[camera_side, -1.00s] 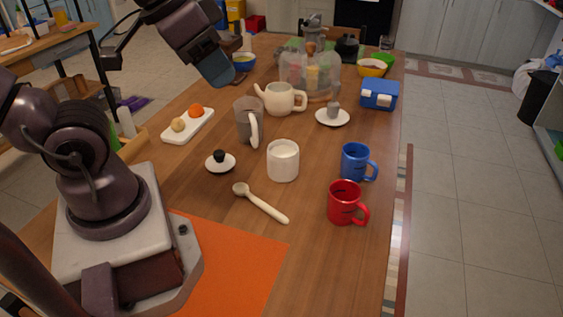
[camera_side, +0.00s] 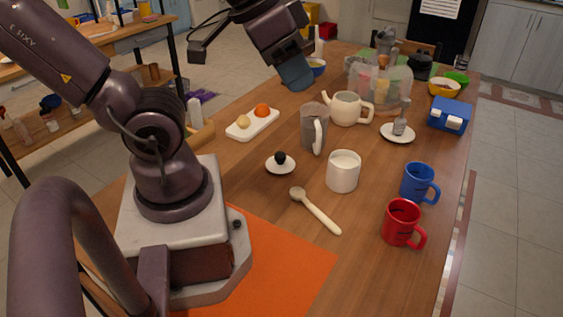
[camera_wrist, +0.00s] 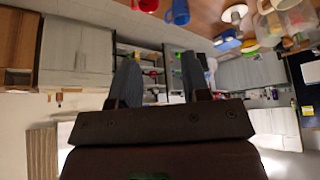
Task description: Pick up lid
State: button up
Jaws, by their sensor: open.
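A round white lid with a black knob (camera_side: 281,167) lies on the wooden table in the side view, left of a white cup and in front of a grey pitcher. A second white disc (camera_side: 397,137) with a grey upright piece on it lies farther right; I cannot tell if it is a lid or a plate. My gripper (camera_side: 297,77) is high above the table's far left part, well away from the black-knobbed lid. In the wrist view its two fingers (camera_wrist: 160,78) are apart with nothing between them. The black-knobbed lid is not seen there.
A cream teapot (camera_side: 347,109) and a white tray (camera_side: 240,130) are behind. Blue (camera_side: 418,183) and red (camera_side: 402,223) mugs stand right. Bare table surrounds the lid.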

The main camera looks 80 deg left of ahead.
jog(key=shift+o, duration=0.5)
jog(key=shift+o, duration=1.4)
